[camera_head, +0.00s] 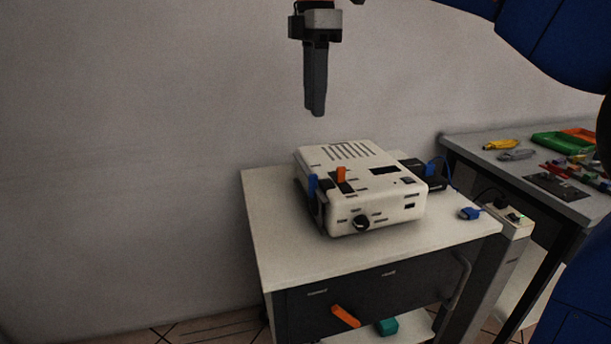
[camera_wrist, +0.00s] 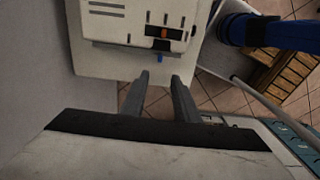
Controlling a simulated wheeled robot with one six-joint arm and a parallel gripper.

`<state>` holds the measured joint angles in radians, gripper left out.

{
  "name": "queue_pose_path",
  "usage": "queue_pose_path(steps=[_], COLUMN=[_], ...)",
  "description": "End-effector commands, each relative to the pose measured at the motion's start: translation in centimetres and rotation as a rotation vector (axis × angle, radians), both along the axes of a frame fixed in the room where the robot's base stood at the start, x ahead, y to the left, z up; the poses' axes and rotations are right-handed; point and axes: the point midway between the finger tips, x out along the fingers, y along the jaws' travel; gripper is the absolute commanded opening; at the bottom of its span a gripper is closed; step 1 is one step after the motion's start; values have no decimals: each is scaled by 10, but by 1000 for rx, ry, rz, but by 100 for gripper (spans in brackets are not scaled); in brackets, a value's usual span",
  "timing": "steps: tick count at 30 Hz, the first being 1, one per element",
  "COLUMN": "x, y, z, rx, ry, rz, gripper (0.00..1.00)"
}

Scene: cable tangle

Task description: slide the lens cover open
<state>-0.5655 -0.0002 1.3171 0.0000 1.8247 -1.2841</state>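A white projector-like box (camera_head: 392,205) stands on a cart. In the head view, a dark round knob or lens (camera_head: 361,222) is on its front face. An orange tab (camera_head: 341,174) stands up from a dark slot on top, and a blue tab (camera_head: 312,186) is at its left edge; I cannot tell which belongs to the lens cover. The wrist view shows the box (camera_wrist: 112,25), the orange tab (camera_wrist: 163,32) and a blue tab (camera_wrist: 159,58). My gripper (camera_head: 317,112) hangs above and behind the box, touching nothing. In the wrist view its fingers (camera_wrist: 160,80) are apart and empty.
The cart top (camera_head: 272,236) is clear in front of the box. A black adapter (camera_head: 424,174) and a blue connector (camera_head: 470,213) lie at its right. A workbench (camera_head: 480,160) with tools and trays stands at right.

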Motion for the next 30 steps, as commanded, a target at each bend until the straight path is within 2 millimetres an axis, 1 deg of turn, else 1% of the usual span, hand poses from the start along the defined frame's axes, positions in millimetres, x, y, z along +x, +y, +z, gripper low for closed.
queue_pose_path(steps=[2, 5, 8, 24, 30], x=[0, -1, -1, -1, -1], y=[1, 0, 0, 0, 0], z=[-4, -14, -29, -125, -154], rx=[0, -2, -2, -2, -1], ry=[1, 3, 3, 2, 2], rz=[5, 4, 3, 1, 1], gripper=[28, 28, 28, 28, 28])
